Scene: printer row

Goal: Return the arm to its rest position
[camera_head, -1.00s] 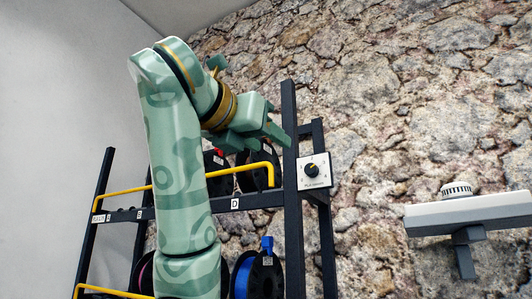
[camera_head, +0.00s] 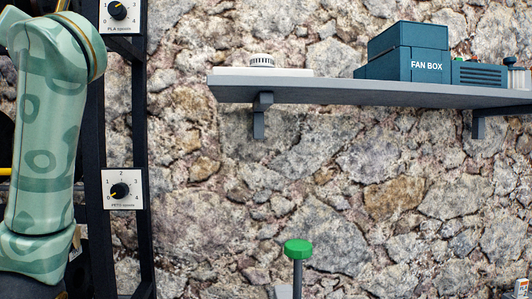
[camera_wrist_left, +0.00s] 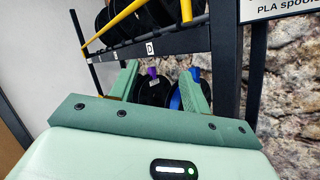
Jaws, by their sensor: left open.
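My left arm stands upright at the left edge of the head view, bent at the top. Its gripper is outside that view. In the left wrist view my left gripper (camera_wrist_left: 160,85) is open, with its two green fingers apart and nothing held between them. Beyond the fingers is the spool rack (camera_wrist_left: 180,42), with dark spools and a blue spool (camera_wrist_left: 186,88) on its lower level. From this view I cannot tell the distance from the fingers to the spools. My right gripper is not in view.
The rack's dark post (camera_head: 92,130) with dial plates (camera_head: 122,189) stands close by my left arm. A grey wall shelf (camera_head: 340,90) holds a fan box (camera_head: 410,52) and a white device (camera_head: 262,64). A green-topped post (camera_head: 298,249) stands at bottom centre, before the stone wall.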

